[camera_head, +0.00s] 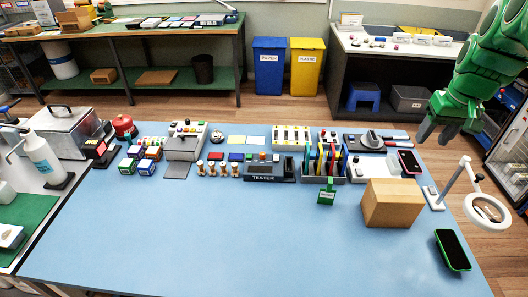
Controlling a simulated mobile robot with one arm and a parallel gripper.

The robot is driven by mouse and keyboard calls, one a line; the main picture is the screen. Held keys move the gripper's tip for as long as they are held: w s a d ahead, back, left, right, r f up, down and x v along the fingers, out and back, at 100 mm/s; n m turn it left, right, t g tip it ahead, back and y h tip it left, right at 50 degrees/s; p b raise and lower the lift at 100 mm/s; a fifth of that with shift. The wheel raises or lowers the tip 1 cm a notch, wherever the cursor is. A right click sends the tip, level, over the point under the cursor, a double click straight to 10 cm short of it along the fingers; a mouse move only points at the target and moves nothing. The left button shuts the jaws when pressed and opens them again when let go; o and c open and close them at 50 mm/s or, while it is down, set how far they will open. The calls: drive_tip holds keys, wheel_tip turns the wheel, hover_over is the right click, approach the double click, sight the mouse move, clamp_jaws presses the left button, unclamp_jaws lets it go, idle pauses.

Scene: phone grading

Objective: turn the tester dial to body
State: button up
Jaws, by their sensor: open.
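The tester (265,178) is a dark box with its name on the front, at the back middle of the blue table. Its top carries small coloured parts, too small to read. A round grey knob (371,140) on a dark plate stands further right at the back; I cannot tell whether it is the tester dial, and no "body" mark can be read.
A cardboard box (393,204), a ring lamp (487,210) and a phone (452,250) occupy the right side. A holder with upright coloured pieces (325,165) stands between tester and knob. Small wooden pegs (212,169) are left of the tester. The table's front middle is clear.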

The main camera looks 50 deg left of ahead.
drive_tip(key=w+a+f+n, duration=0.3)
drive_tip(key=a+f, duration=0.1)
drive_tip(key=a, duration=0.6)
drive_tip(key=n+g+y, duration=0.2)
drive_tip(key=n+g, duration=0.1)
drive_tip(key=n, duration=0.8)
approach(263, 153)
drive_tip(key=shift+x, duration=4.3)
drive_tip(key=shift+s, duration=0.15)
drive_tip(key=shift+c, duration=0.2)
clamp_jaws()
